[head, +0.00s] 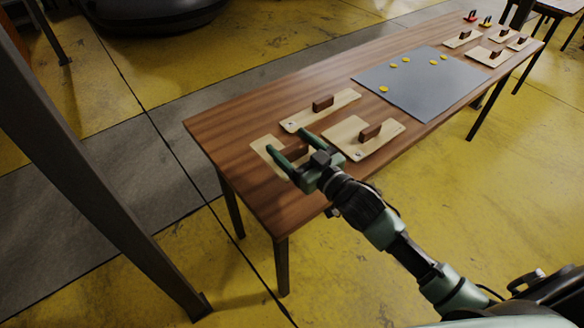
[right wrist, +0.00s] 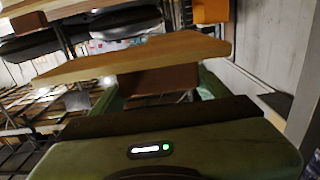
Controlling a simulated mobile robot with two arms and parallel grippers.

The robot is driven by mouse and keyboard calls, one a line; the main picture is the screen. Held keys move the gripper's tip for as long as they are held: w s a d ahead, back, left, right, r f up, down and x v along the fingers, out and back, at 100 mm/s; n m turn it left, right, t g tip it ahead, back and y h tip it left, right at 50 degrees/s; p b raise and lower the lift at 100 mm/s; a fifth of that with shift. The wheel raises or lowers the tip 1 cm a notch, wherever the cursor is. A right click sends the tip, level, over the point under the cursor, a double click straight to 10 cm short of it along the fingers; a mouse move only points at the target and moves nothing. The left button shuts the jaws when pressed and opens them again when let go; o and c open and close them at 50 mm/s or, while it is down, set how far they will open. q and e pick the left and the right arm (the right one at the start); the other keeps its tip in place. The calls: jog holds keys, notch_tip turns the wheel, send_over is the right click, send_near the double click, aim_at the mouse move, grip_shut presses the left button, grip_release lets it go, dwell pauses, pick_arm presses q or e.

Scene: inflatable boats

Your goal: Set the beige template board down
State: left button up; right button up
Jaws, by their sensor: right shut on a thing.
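A beige template board (head: 262,145) with a brown handle (head: 296,152) is at the near left end of the wooden table (head: 225,125). My right gripper (head: 284,141) is shut on its handle. In the right wrist view the board (right wrist: 140,58) shows nearly edge-on, with the handle (right wrist: 158,80) between it and my gripper. Part of the board is hidden behind my gripper in the head view. My left gripper is not in view.
Two more handled beige boards (head: 345,97) (head: 350,149) lie close beside the held one. A grey sheet (head: 430,85) with several yellow discs lies mid-table. Several smaller boards (head: 463,40) and red-and-yellow items (head: 471,16) are at the far end. Bare wood shows along the left edge.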

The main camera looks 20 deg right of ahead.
notch_tip(320, 180, down, 10)
jog(key=shift+f, duration=0.2)
jog(key=shift+b, duration=0.3)
jog(key=o, duration=1.5)
jog(key=shift+f, duration=0.15)
jog(key=shift+r, duration=0.2)
jog(key=shift+s+d+f, duration=0.1)
jog(key=shift+s+f, duration=0.05)
jog(key=shift+s, duration=0.1)
jog(key=b+v, duration=0.1)
jog(key=v, duration=1)
jog(key=shift+s+d, duration=0.1)
jog(key=shift+s, duration=0.15)
